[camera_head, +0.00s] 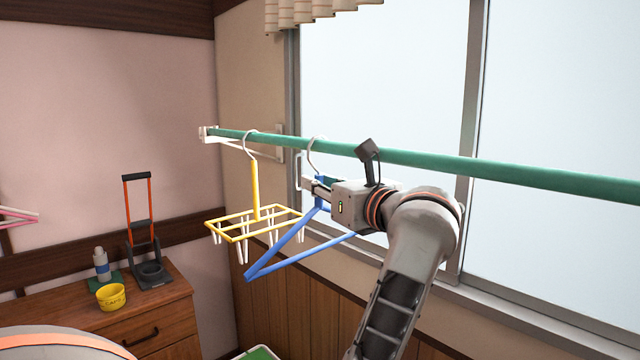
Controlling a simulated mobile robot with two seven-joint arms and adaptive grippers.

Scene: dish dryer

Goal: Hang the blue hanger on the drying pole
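The blue hanger (275,264) is upright at the pole, with its pale metal hook (309,152) at the height of the green drying pole (480,168). The hook's top shows just above the pole's upper edge. I cannot tell whether its weight rests on the pole. The gripper body and wrist hide part of the hanger's right side.
A yellow clip hanger (255,190) hangs from the pole just left of the blue hanger. The pole's left end sits in a white wall bracket (208,134). A window (385,80) lies behind. A wooden cabinet (150,312) holds a yellow cup (111,297). The pole is clear rightward.

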